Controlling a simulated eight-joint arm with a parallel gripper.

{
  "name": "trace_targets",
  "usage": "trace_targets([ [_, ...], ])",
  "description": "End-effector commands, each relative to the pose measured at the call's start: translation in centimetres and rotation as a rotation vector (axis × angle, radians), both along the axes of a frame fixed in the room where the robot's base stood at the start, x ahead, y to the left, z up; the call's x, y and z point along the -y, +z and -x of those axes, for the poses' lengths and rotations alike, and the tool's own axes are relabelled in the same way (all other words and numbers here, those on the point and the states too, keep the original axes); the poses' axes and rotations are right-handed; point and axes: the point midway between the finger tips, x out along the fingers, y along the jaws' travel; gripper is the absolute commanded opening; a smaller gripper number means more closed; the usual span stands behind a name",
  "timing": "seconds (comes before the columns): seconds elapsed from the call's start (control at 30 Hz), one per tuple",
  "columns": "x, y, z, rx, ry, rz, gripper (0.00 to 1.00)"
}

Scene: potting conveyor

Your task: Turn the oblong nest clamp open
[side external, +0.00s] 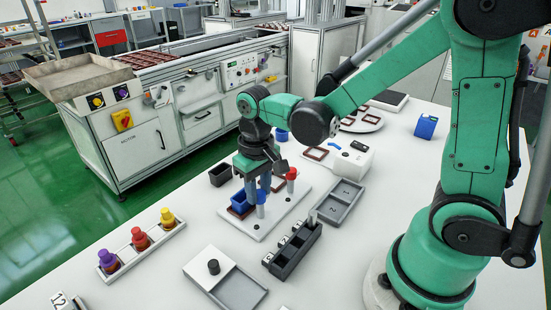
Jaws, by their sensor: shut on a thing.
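The white nest plate (289,206) lies on the table in the middle of the side view. It carries a blue tub (238,198) in a red-brown nest frame. A grey post (260,211) stands at its front, and a red-topped clamp post (291,174) stands upright to the right. My gripper (257,196) points down over the plate, apart from the red-topped post. It is shut at the top of the front post, apparently on the oblong nest clamp. My fingers hide the clamp's head, so its turn angle cannot be told.
A black tub (220,176) is left of the plate. A black slotted block (292,252) and a grey tray (341,201) stand close on the right. A rack (142,246) with purple, red and yellow pieces is at front left. A lidded box (224,280) is in front.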

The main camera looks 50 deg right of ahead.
Motion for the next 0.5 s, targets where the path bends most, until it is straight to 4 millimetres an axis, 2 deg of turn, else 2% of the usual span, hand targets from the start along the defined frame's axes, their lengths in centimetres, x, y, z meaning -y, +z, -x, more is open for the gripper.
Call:
trace_targets([
  [0.2,0.00,-0.02,-0.07,0.004,-0.086,0.000,0.00],
  [0.5,0.01,-0.02,-0.08,0.004,-0.125,0.000,0.00],
])
